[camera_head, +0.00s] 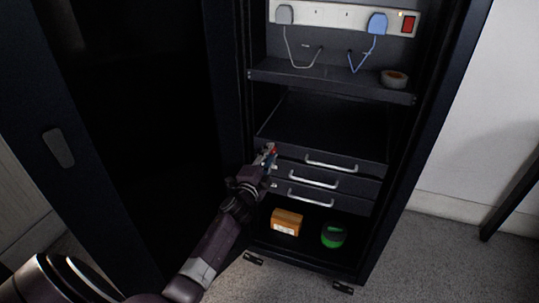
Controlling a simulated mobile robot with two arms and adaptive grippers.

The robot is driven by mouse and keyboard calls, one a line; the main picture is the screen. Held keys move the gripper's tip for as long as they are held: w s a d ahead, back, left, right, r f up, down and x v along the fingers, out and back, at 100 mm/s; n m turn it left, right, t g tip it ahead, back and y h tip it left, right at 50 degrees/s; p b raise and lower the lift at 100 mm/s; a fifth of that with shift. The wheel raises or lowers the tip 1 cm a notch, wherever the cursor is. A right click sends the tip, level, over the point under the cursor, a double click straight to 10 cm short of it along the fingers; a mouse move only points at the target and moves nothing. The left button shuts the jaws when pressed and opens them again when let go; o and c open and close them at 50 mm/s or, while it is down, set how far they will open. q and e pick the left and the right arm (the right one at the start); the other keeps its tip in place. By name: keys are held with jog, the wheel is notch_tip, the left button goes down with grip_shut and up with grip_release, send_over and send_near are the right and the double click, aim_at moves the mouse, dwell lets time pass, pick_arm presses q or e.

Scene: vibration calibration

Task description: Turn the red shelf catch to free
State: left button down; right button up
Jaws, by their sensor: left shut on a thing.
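The red shelf catch (271,149) shows as a small red spot at the left front of the top drawer unit inside the dark cabinet. My left gripper (267,159) reaches in from the lower left and is shut on the catch, with its fingers covering most of it. The catch's exact angle is too small to tell. My right gripper is out of the view.
The cabinet door (130,120) stands open at the left. Several drawers with silver handles (320,180) are stacked beside my gripper. Above, a shelf (330,82) holds a tape roll (394,78) under a power strip (334,15).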

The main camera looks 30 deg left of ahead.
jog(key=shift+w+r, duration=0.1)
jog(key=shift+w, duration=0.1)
pick_arm(q)
jog(key=c, duration=1.7)
grip_release()
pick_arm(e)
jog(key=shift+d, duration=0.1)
pick_arm(q)
jog(key=v, duration=1.2)
